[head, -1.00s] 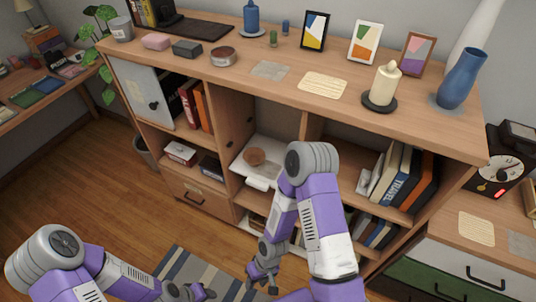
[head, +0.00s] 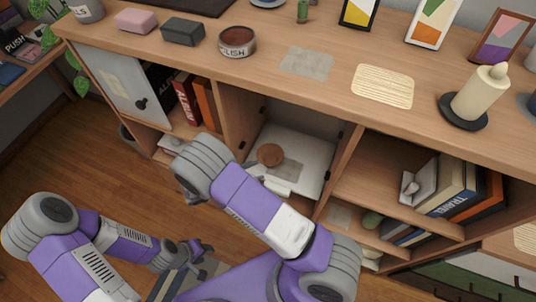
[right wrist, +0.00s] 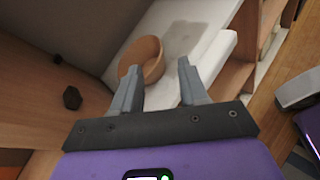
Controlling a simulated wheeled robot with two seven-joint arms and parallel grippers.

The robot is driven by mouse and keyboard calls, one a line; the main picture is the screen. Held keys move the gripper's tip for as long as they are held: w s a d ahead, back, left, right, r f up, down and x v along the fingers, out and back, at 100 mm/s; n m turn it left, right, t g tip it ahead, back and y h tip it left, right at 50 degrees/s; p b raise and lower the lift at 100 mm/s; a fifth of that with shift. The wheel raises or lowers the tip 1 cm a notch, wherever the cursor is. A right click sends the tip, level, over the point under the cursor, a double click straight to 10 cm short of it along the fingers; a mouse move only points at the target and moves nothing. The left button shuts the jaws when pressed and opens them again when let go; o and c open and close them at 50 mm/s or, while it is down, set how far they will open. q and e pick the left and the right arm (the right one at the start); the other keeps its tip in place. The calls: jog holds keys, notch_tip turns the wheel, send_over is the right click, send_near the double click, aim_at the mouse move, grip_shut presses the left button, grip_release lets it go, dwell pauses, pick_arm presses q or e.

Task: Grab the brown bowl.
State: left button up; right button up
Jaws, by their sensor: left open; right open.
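The brown bowl (head: 270,154) sits on a white surface (head: 312,155) inside the open middle compartment of the wooden cabinet. In the right wrist view the bowl (right wrist: 153,60) lies just ahead of my right gripper (right wrist: 158,65), nearer its left finger, whose tip overlaps the bowl's edge in the picture. The right gripper is open with nothing held; whether it touches the bowl I cannot tell. My left gripper (head: 195,250) is open and empty, low in front of the cabinet.
The cabinet top (head: 330,90) carries a round tin (head: 237,41), a candle (head: 481,92) and picture frames. A partition and a knobbed door (head: 115,82) stand left of the bowl. Wooden floor is open at the left.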

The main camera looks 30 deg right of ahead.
aim_at(279, 162)
jog(key=x, duration=0.4)
jog(key=shift+s+a+b, duration=0.1)
jog(key=shift+b, duration=0.25)
jog(key=x, duration=0.1)
jog(key=b+x, duration=0.1)
jog(key=x, duration=0.3)
jog(key=shift+w+a+f+b, duration=0.1)
jog(key=shift+w+f+b, duration=0.05)
jog(key=shift+w+b, duration=0.2)
jog(key=shift+d, duration=0.3)
grip_shut()
